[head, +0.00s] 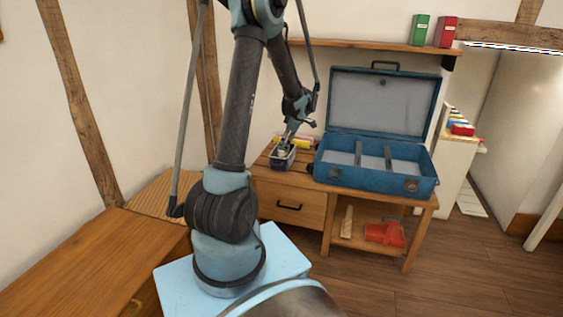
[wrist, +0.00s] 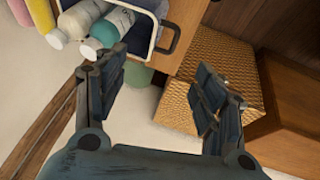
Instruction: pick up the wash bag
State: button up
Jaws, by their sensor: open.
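An open-topped container with a dark side wall, a pale rim and a handle, which looks like the wash bag (head: 283,163), stands on the left end of the wooden desk and holds bottles. My gripper (head: 287,139) is just above the bag in the head view. In the wrist view my gripper (wrist: 162,72) is open with nothing between its fingers. Its fingertips hide part of the bag in the head view.
An open blue suitcase (head: 378,170) stands on the desk, right of the bag. Yellow and pink rolls (head: 295,141) lie behind the bag. A shelf (head: 365,48) with green and red tins is above. A woven box (wrist: 217,75) is below in the wrist view.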

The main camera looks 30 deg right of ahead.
jog(key=shift+s+x, duration=0.15)
jog(key=shift+x, duration=2.4)
jog(key=shift+s+x, duration=0.15)
jog(key=shift+x, duration=2.45)
jog(key=shift+s+x, duration=0.2)
jog(key=shift+x, duration=2.35)
jog(key=shift+a+f, duration=0.15)
jog(key=shift+c, duration=0.6)
jog(key=c, duration=1.3)
